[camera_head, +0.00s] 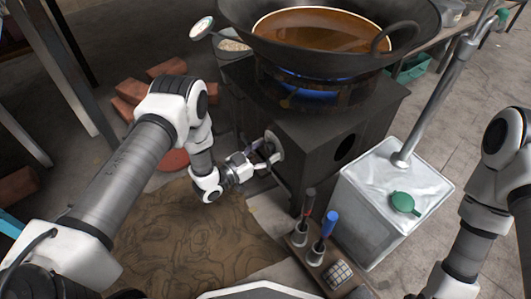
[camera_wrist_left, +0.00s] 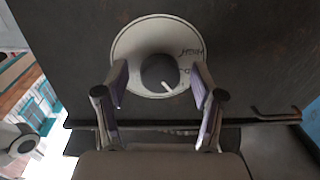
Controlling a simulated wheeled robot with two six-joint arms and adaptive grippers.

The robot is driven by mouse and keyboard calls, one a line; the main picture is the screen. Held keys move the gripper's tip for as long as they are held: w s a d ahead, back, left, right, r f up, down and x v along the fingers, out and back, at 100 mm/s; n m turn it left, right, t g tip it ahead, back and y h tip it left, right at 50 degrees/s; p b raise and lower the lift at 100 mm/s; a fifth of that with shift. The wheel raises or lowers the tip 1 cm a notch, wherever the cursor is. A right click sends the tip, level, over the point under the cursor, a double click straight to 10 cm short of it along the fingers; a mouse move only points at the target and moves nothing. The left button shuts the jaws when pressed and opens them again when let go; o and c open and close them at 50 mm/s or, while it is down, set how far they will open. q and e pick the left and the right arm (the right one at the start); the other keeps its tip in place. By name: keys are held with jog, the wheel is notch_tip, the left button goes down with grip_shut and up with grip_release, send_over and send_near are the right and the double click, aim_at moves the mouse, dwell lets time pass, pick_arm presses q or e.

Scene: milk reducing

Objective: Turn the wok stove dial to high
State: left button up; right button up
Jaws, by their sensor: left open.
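The black stove (camera_head: 303,135) stands in the middle of the head view with a wok (camera_head: 262,45) of brown liquid on top. Blue flame (camera_head: 308,93) shows under the wok. The dial (camera_head: 275,147) is on the stove's side face. In the left wrist view, its dark round knob (camera_wrist_left: 155,70) sits on a pale plate (camera_wrist_left: 131,42), with its white mark pointing down and right. Lettering at the plate's right looks like "HIGH". My left gripper (camera_head: 264,154) is at the dial, open, with its fingers (camera_wrist_left: 160,84) on either side of the knob, apart from it. My right gripper is out of view.
A white box (camera_head: 365,220) with a metal pipe and green cap (camera_head: 404,203) stands right of the stove. A wooden holder (camera_head: 309,263) with two handled tools is in front. Bricks (camera_head: 133,91) lie left. A brown mat (camera_head: 190,240) covers the floor below my left arm.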

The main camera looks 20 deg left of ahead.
pick_arm(q)
jog(key=c, duration=1.1)
jog(key=shift+c, duration=0.2)
jog(key=shift+r+n+p, duration=0.1)
jog(key=shift+n+p, duration=0.2)
jog(key=shift+n, duration=0.2)
jog(key=n+p, duration=0.1)
jog(key=n, duration=0.1)
jog(key=shift+n, duration=0.3)
jog(key=n+p, duration=0.1)
jog(key=n, duration=0.2)
jog(key=shift+r+n+g, duration=0.1)
jog(key=shift+n+g, duration=0.2)
jog(key=n, duration=0.4)
jog(key=shift+p, duration=0.4)
jog(key=n, duration=0.4)
jog(key=shift+g, duration=0.3)
